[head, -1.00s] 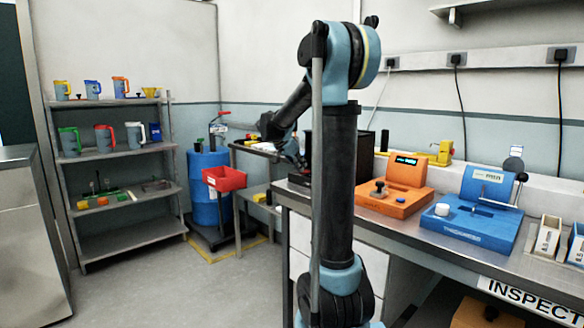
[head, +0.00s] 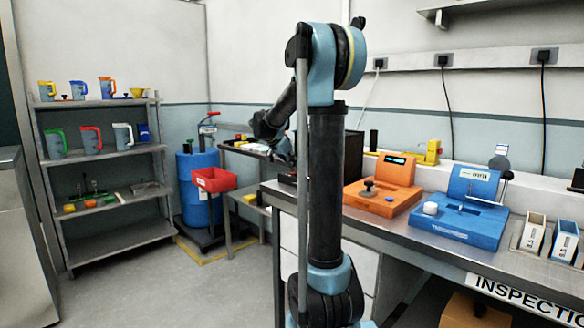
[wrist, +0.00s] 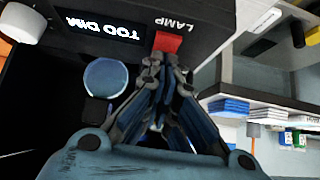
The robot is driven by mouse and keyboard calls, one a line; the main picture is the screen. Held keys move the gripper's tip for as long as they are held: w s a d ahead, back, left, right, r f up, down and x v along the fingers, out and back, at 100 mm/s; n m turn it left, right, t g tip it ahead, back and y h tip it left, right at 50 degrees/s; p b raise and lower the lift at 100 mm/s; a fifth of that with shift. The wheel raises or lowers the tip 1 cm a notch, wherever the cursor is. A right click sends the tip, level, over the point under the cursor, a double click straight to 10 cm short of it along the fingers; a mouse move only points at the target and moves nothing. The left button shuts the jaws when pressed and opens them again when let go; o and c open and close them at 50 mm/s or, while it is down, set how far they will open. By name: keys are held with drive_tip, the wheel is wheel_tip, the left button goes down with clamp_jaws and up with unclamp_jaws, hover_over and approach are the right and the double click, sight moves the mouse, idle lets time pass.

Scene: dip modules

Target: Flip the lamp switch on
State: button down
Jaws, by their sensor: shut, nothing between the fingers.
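In the wrist view the red lamp switch (wrist: 167,42) sits on a dark panel beside the word LAMP, which appears upside down. The panel's lit display (wrist: 115,28) reads TOO DIM. My gripper (wrist: 154,68) is shut and empty, its fingertips just below the switch and very close to it. I cannot tell whether they touch it. In the head view the black box (head: 347,155) stands on the bench behind my arm, and my gripper and the switch are hidden.
A pale blue disc (wrist: 105,77) lies in the dark recess left of my fingers. An orange device (head: 384,185) and a blue device (head: 463,212) stand on the bench to the right. A red bin (head: 214,179) and shelf (head: 110,153) are at left.

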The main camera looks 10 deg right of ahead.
sight(293, 173)
wheel_tip(293, 173, up, 4)
drive_tip(key=shift+s+a+f, duration=0.1)
drive_tip(key=a+f+v, duration=0.1)
drive_tip(key=v, duration=0.9)
drive_tip(key=shift+s+a, duration=0.15)
drive_tip(key=shift+s, duration=0.1)
drive_tip(key=shift+s+f, duration=0.1)
drive_tip(key=s+d+f+n+g+y, duration=0.1)
drive_tip(key=s+f+n, duration=0.1)
drive_tip(key=s+f, duration=0.35)
drive_tip(key=s+d+f+n+y, duration=0.1)
drive_tip(key=s+d+f+n, duration=0.15)
drive_tip(key=s, duration=0.65)
drive_tip(key=s+f+n+g+y, duration=0.1)
drive_tip(key=s+f, duration=0.4)
drive_tip(key=s, duration=0.2)
drive_tip(key=s+a+f+n+y, duration=0.3)
drive_tip(key=s+f+n, duration=0.3)
drive_tip(key=s+f, duration=1.1)
drive_tip(key=shift+s+f+y, duration=0.25)
drive_tip(key=shift+s+y, duration=0.25)
drive_tip(key=shift+s, duration=0.1)
